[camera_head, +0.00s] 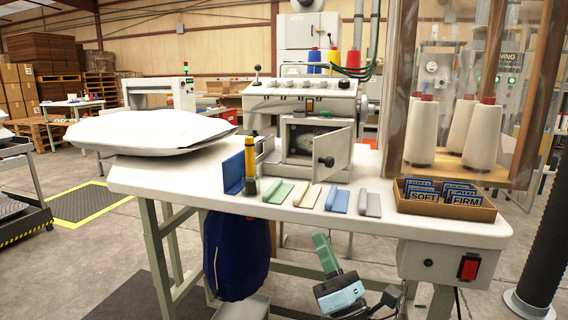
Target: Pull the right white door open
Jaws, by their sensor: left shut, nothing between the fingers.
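The right white door (335,146) is on the small cabinet in the middle of the white table. It stands ajar, swung outward, with a round black knob low on its face. Part of the dark interior (304,137) shows to its left. The left white door (266,148) stands open, seen nearly edge-on. My left gripper (321,241) is low in front of the table, below its front edge, fingers pointing up. It is shut and empty, well below the right door and apart from it. My right gripper is not in view.
Coloured bars (336,199) lie along the table's front edge, beside a yellow-and-black upright tool (251,165). A cardboard box of labels (446,207) stands at right, before thread cones (482,136). A white pillow (150,131) lies at left. A blue bag (237,254) hangs under the table.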

